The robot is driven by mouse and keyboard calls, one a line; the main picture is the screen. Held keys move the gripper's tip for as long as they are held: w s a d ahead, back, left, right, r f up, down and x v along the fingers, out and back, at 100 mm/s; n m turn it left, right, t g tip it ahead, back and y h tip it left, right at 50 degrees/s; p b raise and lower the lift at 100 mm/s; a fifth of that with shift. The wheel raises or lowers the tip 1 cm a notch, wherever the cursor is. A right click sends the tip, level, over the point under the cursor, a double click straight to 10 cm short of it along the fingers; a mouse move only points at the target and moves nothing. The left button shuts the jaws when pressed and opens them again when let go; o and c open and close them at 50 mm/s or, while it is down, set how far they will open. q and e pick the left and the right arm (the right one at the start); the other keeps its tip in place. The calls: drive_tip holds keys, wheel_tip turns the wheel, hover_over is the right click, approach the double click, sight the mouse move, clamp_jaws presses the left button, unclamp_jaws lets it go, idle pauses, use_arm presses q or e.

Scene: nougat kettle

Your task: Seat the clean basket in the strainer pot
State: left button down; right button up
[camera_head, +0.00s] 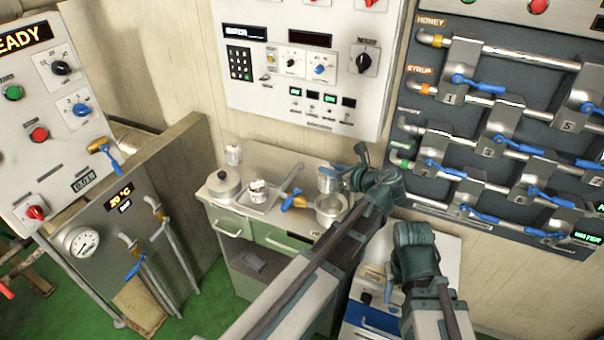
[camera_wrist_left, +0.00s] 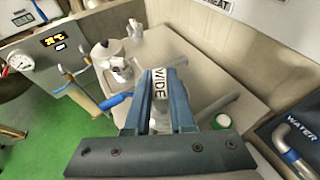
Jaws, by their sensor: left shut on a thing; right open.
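My left gripper (camera_head: 343,174) is shut on a silvery basket (camera_head: 327,180) over the counter. In the left wrist view a white tag reading "WIDE" (camera_wrist_left: 160,82) shows between the fingers of the left gripper (camera_wrist_left: 160,105). The basket is directly above the grey strainer pot (camera_head: 329,208) in the head view; I cannot tell whether they touch. In the wrist view the fingers and tag hide most of what lies below. My right gripper (camera_head: 388,290) is open, lower and to the right, away from the pot; its fingers are partly hidden.
On the counter, a lidded pot (camera_head: 223,187) stands at the left, with another labelled container (camera_head: 258,191) beside it. A tap with a blue handle (camera_head: 295,201) is just left of the strainer pot. A valve panel (camera_head: 480,120) rises on the right.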

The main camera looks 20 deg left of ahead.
sight(332, 193)
use_arm(q)
drive_tip(key=shift+w+d, duration=0.15)
drive_tip(key=shift+d, duration=0.6)
drive_tip(key=shift+f, duration=0.2)
drive_tip(key=shift+f+b, duration=4.6)
drive_tip(key=shift+b, duration=0.15)
drive_tip(key=shift+f+b, duration=1.55)
drive_tip(key=shift+b, duration=0.05)
drive_tip(key=c, duration=0.6)
unclamp_jaws()
drive_tip(key=shift+r, duration=0.15)
